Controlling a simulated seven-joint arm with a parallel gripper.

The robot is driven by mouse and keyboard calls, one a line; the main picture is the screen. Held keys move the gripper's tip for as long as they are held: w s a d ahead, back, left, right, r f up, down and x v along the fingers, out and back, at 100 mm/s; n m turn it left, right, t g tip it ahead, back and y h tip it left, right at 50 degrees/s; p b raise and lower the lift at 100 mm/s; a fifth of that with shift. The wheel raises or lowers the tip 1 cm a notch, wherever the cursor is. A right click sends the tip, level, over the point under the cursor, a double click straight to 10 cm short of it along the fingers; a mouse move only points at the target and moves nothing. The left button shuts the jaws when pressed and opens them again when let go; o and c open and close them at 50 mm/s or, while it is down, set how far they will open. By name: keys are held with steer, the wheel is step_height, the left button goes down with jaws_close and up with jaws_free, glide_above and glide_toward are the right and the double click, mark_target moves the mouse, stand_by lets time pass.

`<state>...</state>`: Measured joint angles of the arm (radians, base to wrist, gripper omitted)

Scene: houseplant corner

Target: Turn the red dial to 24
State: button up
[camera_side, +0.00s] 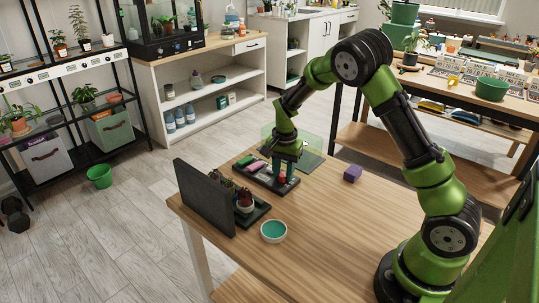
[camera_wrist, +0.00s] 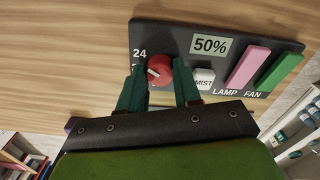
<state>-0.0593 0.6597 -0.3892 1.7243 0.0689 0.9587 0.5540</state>
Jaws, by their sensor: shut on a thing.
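A dark control panel (camera_wrist: 175,38) lies on the wooden table and also shows in the side view (camera_side: 262,184). Its red dial (camera_wrist: 160,68) sits at the panel's left in the wrist view, with a pale pointer mark toward its lower left. The printed "24" (camera_wrist: 139,53) is just up and left of the dial; another marking below it is mostly hidden by a finger. My gripper (camera_wrist: 159,74) is shut on the red dial, one green finger on each side. In the side view my gripper (camera_side: 287,170) reaches down onto the panel.
The panel also has a "50%" display (camera_wrist: 211,46), a white MIST button (camera_wrist: 204,77), a pink LAMP switch (camera_wrist: 248,66) and a green FAN switch (camera_wrist: 279,72). A plant tray (camera_side: 258,213), teal-filled bowl (camera_side: 273,231) and purple block (camera_side: 352,173) are nearby.

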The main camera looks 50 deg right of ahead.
mark_target(285, 177)
steer(key=shift+r, duration=0.1)
stand_by(0.4)
steer(key=o, duration=1.1)
steer(key=shift+c, duration=0.2)
step_height(285, 177, up, 17)
steer(key=s+a+r+n+t+y, duration=0.1)
steer(key=s+a+n, duration=0.4)
steer(key=s, duration=0.5)
steer(key=s+a+r+n+t+y, duration=0.1)
steer(key=s+a+r+n+t, duration=0.3)
steer(key=s+a, duration=0.4)
steer(key=shift+s+a+n+t, duration=0.3)
steer(key=shift+s+n+t, duration=0.6)
steer(key=shift+t, duration=0.2)
